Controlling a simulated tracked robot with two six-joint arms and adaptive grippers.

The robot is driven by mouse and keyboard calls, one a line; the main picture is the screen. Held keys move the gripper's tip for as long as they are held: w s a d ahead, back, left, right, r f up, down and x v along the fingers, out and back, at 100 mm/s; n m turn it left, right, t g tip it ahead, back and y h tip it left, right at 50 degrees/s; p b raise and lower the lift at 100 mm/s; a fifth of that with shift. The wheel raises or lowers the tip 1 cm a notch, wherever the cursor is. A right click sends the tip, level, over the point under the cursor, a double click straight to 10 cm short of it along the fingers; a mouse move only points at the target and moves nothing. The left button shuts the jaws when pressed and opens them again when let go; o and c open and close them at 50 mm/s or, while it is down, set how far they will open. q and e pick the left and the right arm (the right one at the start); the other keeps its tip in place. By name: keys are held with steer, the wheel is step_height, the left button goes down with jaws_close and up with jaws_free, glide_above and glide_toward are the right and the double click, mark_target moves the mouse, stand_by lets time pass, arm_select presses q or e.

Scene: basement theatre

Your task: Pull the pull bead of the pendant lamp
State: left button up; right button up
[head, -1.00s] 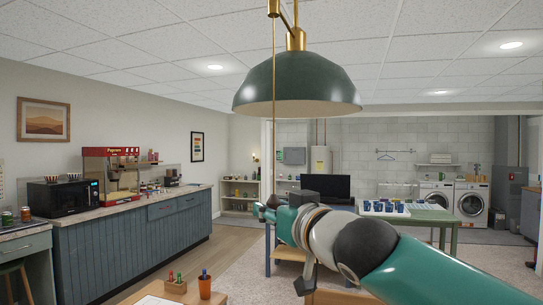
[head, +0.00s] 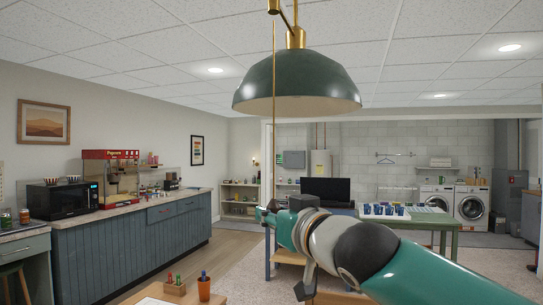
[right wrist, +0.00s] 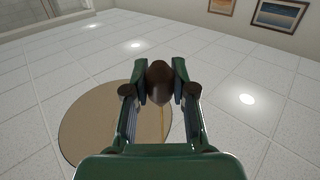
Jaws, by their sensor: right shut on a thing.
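The pendant lamp (head: 297,88) has a dark green dome shade and hangs from a brass fitting near the top of the head view. Its thin brass-coloured pull cord (head: 273,150) hangs straight down in front of the shade to my right gripper (head: 263,214). In the right wrist view the dark brown pull bead (right wrist: 160,82) sits between the two fingers of my right gripper (right wrist: 160,80), which is shut on it. A short piece of cord shows behind the bead, against the tan round underside of the lamp (right wrist: 95,125). My left gripper is not in view.
A green table (head: 440,222) with blue cups on a tray (head: 372,216) stands behind my right arm. A blue counter (head: 130,240) with a popcorn machine (head: 110,178) runs along the left. The air around the lamp is clear.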

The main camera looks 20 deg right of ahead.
steer(key=shift+r+p, duration=0.8)
steer(key=shift+r, duration=0.05)
steer(key=o, duration=0.9)
steer(key=shift+s, duration=0.1)
steer(key=shift+s+d+f+b, duration=0.1)
steer(key=shift+s+b, duration=0.3)
steer(key=shift+s, duration=0.05)
steer(key=shift+s+d+b, duration=0.2)
steer(key=shift+s+b, duration=0.3)
steer(key=shift+s, duration=0.55)
steer(key=shift+s+d+b, duration=0.15)
steer(key=shift+s+b, duration=0.35)
steer(key=shift+s, duration=0.5)
steer(key=shift+s+d+b, duration=0.15)
steer(key=shift+s+b, duration=0.15)
steer(key=shift+s, duration=0.4)
steer(key=shift+s+d+b, duration=0.1)
steer(key=shift+s+b, duration=0.15)
steer(key=shift+s, duration=0.4)
